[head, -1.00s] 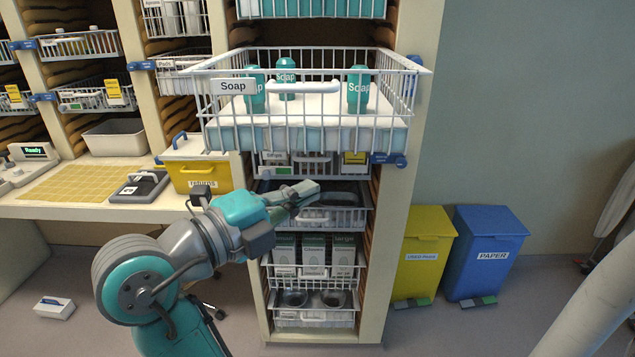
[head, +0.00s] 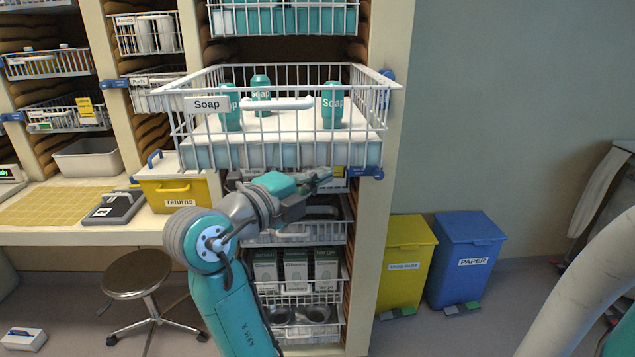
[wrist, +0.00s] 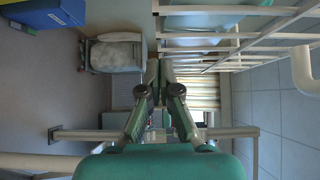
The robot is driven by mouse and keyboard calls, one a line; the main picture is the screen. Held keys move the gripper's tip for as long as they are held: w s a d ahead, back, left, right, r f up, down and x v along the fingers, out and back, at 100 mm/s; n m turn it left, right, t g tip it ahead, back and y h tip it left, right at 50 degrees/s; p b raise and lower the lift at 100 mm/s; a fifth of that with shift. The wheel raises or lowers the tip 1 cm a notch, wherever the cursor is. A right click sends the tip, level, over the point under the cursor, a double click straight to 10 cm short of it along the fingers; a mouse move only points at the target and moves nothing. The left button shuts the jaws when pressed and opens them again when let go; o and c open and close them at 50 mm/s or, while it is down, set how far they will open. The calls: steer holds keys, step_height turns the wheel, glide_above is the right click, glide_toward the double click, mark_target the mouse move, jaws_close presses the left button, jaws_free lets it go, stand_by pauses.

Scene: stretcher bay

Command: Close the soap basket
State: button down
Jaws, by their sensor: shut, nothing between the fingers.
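The soap basket (head: 270,153) is a white wire drawer standing pulled out from the tall shelf column in the head view. It has a "Soap" label (head: 207,105) and a front handle (head: 277,104). Several teal soap bottles (head: 332,106) stand in it on a white and light blue lining. My gripper (head: 326,175) is shut and empty, just below the basket's front edge in the picture, right of its middle. The wrist view shows the closed fingers (wrist: 157,78), with white wire bars at its upper right. I cannot tell whether the gripper touches the basket.
Lower baskets (head: 296,262) sit in the column beneath. A yellow returns bin (head: 178,191) stands on the counter at left. A round stool (head: 140,275) is on the floor. A yellow bin (head: 405,262) and a blue paper bin (head: 467,258) stand to the right.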

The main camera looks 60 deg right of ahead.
stand_by(0.3)
steer(key=w+d, duration=0.6)
steer(key=d, duration=0.2)
steer(key=w+d, duration=0.7)
steer(key=d, duration=0.1)
steer(key=w+d, duration=0.6)
steer(key=d, duration=0.3)
steer(key=shift+w+d, duration=0.1)
steer(key=shift+w, duration=0.3)
steer(key=shift+w+d+r, duration=0.1)
steer(key=shift+w+d, duration=0.1)
steer(key=a, duration=0.4)
steer(key=w+a, duration=0.1)
steer(key=a, duration=0.7)
steer(key=shift+w+a, duration=0.1)
steer(key=shift+w, duration=0.05)
